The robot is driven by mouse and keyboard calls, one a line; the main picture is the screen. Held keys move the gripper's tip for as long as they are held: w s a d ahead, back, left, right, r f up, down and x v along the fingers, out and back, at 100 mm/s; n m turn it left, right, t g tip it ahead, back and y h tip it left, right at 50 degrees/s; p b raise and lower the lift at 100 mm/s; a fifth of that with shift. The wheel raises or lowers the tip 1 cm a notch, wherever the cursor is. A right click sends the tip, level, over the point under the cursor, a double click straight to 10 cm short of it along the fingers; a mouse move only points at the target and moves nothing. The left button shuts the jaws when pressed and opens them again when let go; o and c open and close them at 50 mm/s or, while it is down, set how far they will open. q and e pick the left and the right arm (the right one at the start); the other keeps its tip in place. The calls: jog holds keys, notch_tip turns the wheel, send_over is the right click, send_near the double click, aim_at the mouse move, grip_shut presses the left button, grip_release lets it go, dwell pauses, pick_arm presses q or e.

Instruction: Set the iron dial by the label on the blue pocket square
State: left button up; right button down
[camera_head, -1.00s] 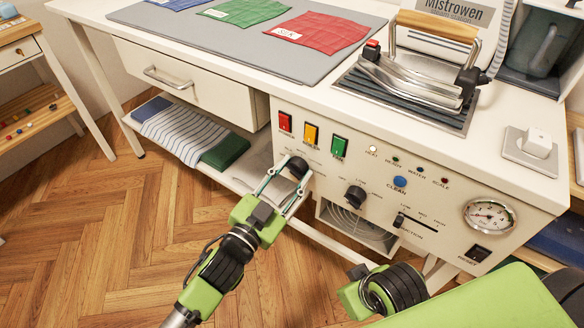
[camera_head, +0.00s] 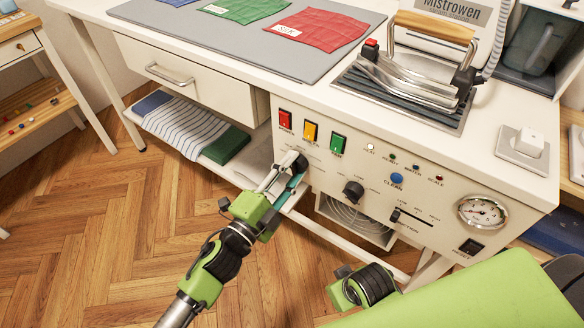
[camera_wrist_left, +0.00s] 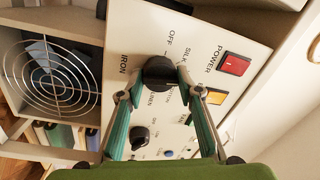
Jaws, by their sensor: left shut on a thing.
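My left gripper (camera_head: 288,177) is shut on the black iron dial (camera_head: 299,163) on the front of the white ironing station. In the left wrist view the teal fingers (camera_wrist_left: 163,92) hold the dial (camera_wrist_left: 159,72) from both sides. OFF, SILK, a partly covered word and LINEN stand around it; I cannot tell where its pointer sits. The blue pocket square (camera_head: 172,2) shows only as a sliver at the top edge, its label out of view. A green square (camera_head: 246,9) and a red square (camera_head: 322,29) lie beside it. No right fingers show.
Red, amber and green switches (camera_head: 311,131) sit above the dial. A second black knob (camera_head: 353,191), a slider and a gauge (camera_head: 482,212) are to its right. The iron (camera_head: 412,82) rests on top. A drawer (camera_head: 190,80) and folded cloths are at left.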

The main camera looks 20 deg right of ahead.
pick_arm(q)
jog(key=shift+s+f+m, duration=0.1)
jog(key=shift+f+m, duration=0.1)
jog(key=shift+m, duration=0.4)
jog(key=o, duration=1.1)
jog(key=v, duration=1.2)
